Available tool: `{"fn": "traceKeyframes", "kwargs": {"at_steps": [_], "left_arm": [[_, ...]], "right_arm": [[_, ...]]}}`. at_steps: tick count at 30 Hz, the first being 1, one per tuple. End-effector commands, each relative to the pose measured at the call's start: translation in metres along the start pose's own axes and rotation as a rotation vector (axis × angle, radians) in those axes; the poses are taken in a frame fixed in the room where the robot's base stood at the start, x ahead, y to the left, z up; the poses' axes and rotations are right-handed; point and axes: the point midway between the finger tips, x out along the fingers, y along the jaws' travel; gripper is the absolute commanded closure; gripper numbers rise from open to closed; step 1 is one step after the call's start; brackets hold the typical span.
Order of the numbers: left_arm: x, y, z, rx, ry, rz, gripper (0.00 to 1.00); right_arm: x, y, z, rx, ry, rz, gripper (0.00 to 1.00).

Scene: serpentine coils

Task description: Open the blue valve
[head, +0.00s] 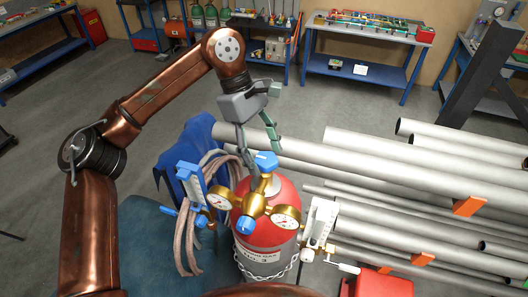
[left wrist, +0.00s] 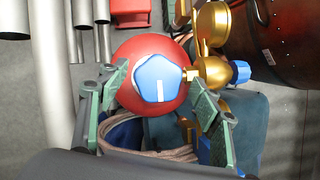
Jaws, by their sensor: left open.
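The blue valve (head: 265,161) is a faceted knob on top of the red gas cylinder (head: 284,192). In the left wrist view the blue valve (left wrist: 158,78) has a white mark and sits over the red cylinder top (left wrist: 133,48). My left gripper (head: 262,158) is open, with its green fingers pointing down just above and behind the knob. In the left wrist view the fingers of the left gripper (left wrist: 158,86) are spread on either side of the knob. I cannot tell whether either finger touches it. My right gripper is not in view.
A brass regulator (head: 252,206) with gauges and a lower blue knob (head: 246,225) is beside the valve. Flowmeters flank the cylinder: left (head: 192,183), right (head: 320,225). Hoses (head: 187,235) hang at left. Steel pipes (head: 400,185) lie at right. Workbenches (head: 365,75) stand behind.

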Motion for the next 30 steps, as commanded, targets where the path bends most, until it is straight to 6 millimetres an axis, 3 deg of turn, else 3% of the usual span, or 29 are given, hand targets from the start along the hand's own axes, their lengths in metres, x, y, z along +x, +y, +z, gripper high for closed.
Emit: {"fn": "traceKeyframes", "kwargs": {"at_steps": [3, 7, 21, 30], "left_arm": [[0.0, 0.0, 0.0, -0.001, 0.0, 0.0, 0.43], [0.0, 0.0, 0.0, 0.0, 0.0, 0.0, 0.52], [-0.001, 0.0, 0.0, 0.0, -0.001, 0.001, 0.83], [0.0, 0.0, 0.0, -0.039, -0.002, 0.018, 0.83]], "right_arm": [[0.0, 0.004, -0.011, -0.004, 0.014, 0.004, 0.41], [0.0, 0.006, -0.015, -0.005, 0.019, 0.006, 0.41], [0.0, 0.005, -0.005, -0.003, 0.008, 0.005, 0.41], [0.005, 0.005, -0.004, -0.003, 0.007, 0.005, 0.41]]}}
